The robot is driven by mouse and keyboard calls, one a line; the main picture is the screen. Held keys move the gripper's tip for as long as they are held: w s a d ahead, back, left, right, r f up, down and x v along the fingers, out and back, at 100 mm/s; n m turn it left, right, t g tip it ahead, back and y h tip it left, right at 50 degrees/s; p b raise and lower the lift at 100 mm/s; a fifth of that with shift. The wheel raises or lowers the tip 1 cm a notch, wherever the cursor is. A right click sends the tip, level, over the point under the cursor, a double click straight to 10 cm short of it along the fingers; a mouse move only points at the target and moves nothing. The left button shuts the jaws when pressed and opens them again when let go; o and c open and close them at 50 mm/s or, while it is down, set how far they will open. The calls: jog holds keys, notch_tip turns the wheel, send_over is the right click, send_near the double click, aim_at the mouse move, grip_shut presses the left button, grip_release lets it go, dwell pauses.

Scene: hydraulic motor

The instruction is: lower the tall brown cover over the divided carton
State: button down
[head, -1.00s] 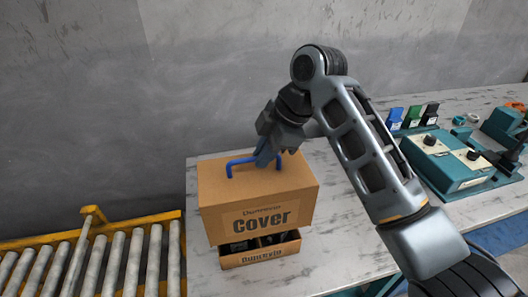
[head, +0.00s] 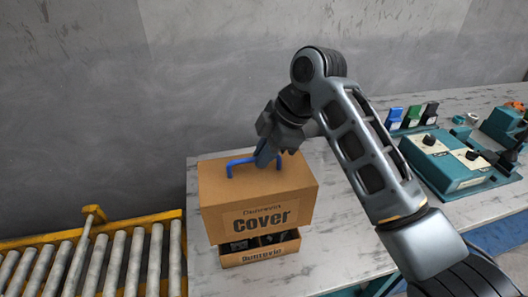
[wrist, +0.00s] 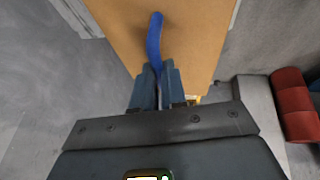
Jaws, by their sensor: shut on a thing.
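The tall brown cover (head: 260,208) with a blue handle (head: 238,163) on top hangs above the divided carton (head: 262,256) on the marbled table. The carton's front wall and some dark contents show below the cover's lower edge; the rest is hidden. My gripper (head: 266,160) is shut on the blue handle from above. In the wrist view, the fingers (wrist: 158,84) pinch the blue handle (wrist: 154,38), with the cover's top (wrist: 195,35) beyond them. The cover looks roughly upright and in line with the carton.
A roller conveyor (head: 100,262) with a yellow frame is at the lower left. A teal fixture (head: 448,165) with knobs and blue, green and black pieces (head: 413,115) stand on the table (head: 335,235) at the right. A grey wall is behind.

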aim_at(269, 174)
jog(key=shift+f, duration=0.1)
jog(key=shift+f+b, duration=3.95)
jog(key=shift+f, duration=3.55)
jog(key=c, duration=0.6)
grip_release()
jog(key=shift+r, duration=0.1)
jog(key=shift+r+p, duration=2.9)
jog(key=shift+r, duration=0.55)
